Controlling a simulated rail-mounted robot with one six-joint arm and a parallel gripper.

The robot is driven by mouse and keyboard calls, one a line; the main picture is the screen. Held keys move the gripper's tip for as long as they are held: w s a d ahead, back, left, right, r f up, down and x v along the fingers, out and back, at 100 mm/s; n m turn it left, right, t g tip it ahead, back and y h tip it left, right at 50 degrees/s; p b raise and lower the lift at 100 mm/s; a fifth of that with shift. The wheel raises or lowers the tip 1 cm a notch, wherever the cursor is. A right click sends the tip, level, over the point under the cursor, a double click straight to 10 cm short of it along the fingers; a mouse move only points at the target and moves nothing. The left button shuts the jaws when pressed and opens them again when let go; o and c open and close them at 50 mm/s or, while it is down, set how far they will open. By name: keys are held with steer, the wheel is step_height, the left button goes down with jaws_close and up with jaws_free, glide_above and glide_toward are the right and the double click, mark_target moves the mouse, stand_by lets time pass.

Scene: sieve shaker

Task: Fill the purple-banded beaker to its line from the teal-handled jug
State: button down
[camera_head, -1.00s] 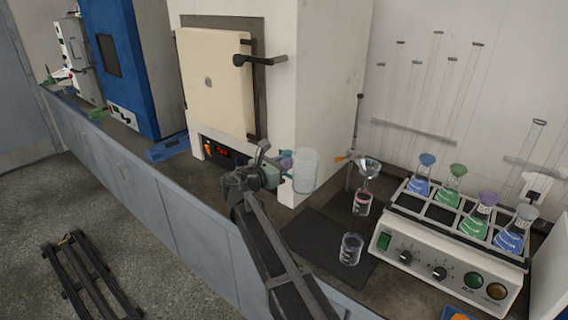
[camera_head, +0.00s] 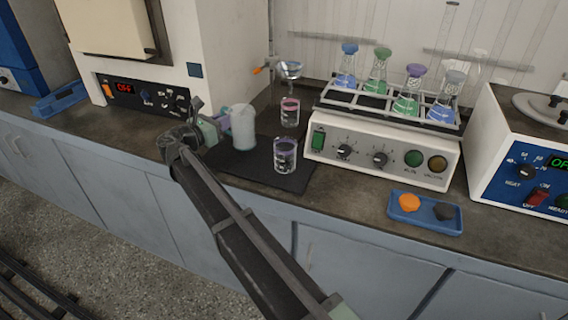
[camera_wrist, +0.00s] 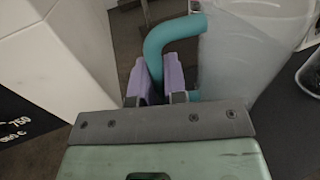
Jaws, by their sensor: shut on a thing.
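My gripper (camera_wrist: 160,85) is shut on the teal handle (camera_wrist: 165,45) of a translucent whitish jug (camera_wrist: 250,45), its purple fingers on either side of the handle. In the head view the jug (camera_head: 243,128) looks upright, just left of and behind the purple-banded beaker (camera_head: 285,157). I cannot tell whether its base is clear of the mat. The beaker is clear glass and stands upright on the dark mat (camera_head: 235,163), with a purple band near its rim. My gripper in the head view (camera_head: 218,125) is left of the jug. A beaker edge (camera_wrist: 312,75) shows at the wrist view's right.
A pink-banded beaker (camera_head: 290,118) stands behind, below a funnel (camera_head: 289,70) on a stand. Right of the mat is a shaker (camera_head: 380,152) holding several stoppered flasks. A blue tray (camera_head: 425,220) lies in front of it. A white furnace (camera_head: 235,60) stands at back left.

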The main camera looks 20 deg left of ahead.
mark_target(231, 115)
steer(key=shift+w+d+f+m+h, duration=0.1)
steer(key=shift+d+f+m+h, duration=0.05)
steer(key=shift+f+m+h, duration=0.2)
steer(key=shift+d+r+g+h, duration=0.2)
steer(key=shift+d+g+h, duration=0.05)
steer(key=shift+g, duration=0.05)
steer(key=shift+r+p, duration=0.1)
steer(key=shift+p, duration=0.3)
steer(key=shift+s+d+r+m+p, duration=0.15)
steer(key=shift+d+r+m+p, duration=0.15)
steer(key=shift+r+m+p, duration=0.25)
steer(key=shift+s+d+r+m+p, duration=0.1)
steer(key=shift+d+r+m+p, duration=0.15)
steer(key=shift+r+m+p, duration=0.25)
steer(key=shift+s+d+r+m+g+p, duration=0.25)
steer(key=shift+d+r+m+p, duration=0.35)
steer(key=shift+m+p, duration=0.4)
steer(key=shift+s+d+r+m+g+y+p, duration=0.1)
steer(key=shift+d+r+m+g+y+p, duration=0.15)
steer(key=shift+d+m+p, duration=0.35)
steer(key=shift+s+d+r+m+y+p, duration=0.15)
steer(key=shift+d+r+m+p, duration=0.15)
steer(key=shift+d+m+p, duration=0.25)
steer(key=shift+d+r+m, duration=0.2)
steer(key=shift+d+m, duration=0.15)
steer(key=shift+d, duration=0.1)
